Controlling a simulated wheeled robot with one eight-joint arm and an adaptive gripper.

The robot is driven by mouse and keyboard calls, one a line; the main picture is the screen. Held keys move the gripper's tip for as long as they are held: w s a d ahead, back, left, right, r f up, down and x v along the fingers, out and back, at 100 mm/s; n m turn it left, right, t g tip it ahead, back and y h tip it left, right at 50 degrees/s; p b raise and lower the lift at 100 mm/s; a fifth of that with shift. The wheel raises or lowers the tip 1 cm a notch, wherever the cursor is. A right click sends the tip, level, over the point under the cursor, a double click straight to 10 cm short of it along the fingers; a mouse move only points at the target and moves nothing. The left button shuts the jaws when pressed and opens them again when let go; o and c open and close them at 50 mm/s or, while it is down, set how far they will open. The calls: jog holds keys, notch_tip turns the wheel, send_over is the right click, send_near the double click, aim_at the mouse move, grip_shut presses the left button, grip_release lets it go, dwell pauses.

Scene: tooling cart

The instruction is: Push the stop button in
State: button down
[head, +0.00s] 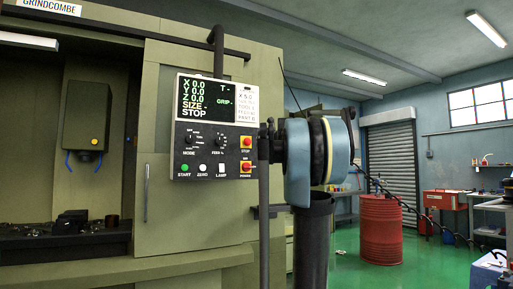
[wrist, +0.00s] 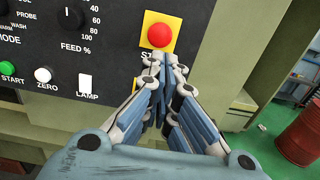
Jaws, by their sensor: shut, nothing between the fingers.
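The stop button (wrist: 158,35) is a round red button on a yellow square plate, near the top middle of the wrist view. In the head view the stop button (head: 246,141) sits at the right side of the machine's control panel (head: 213,90), above the word STOP. My gripper (wrist: 164,66) is shut and empty. In the wrist view its fingertips lie just below the button and hide part of the label. In the head view my gripper (head: 263,149) is just right of the button, at the panel's right edge. I cannot tell whether it touches the panel.
A red and yellow power switch (head: 246,167) sits below the stop button. A dial marked FEED (wrist: 70,17), a white ZERO button (wrist: 43,74) and a LAMP switch (wrist: 85,83) are to the left. A red drum (head: 381,230) stands on the green floor at right.

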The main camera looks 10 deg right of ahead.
jog(key=shift+v, duration=1.4)
jog(key=s+a+f+n+g, duration=0.35)
jog(key=s+f+n, duration=0.3)
jog(key=f, duration=0.45)
jog(key=s+a+f+n+g+y, duration=0.15)
jog(key=s+a+f+n, duration=0.25)
jog(key=s+f+n, duration=0.5)
jog(key=s+a+f+n+g, duration=0.4)
jog(key=s+f, duration=0.2)
jog(key=f, duration=0.6)
jog(key=s+d+f+n+g+h, duration=0.2)
jog(key=s+d+f+n, duration=0.1)
jog(key=s+f, duration=0.5)
jog(key=s+d+f+n+g+h, duration=0.2)
jog(key=s+f+n, duration=0.4)
jog(key=f, duration=0.8)
jog(key=s+d+f+n+g+h, duration=0.2)
jog(key=s+d+f+n+h, duration=0.1)
jog(key=s+f, duration=0.8)
jog(key=shift+d+n, duration=0.35)
jog(key=shift+n, duration=0.3)
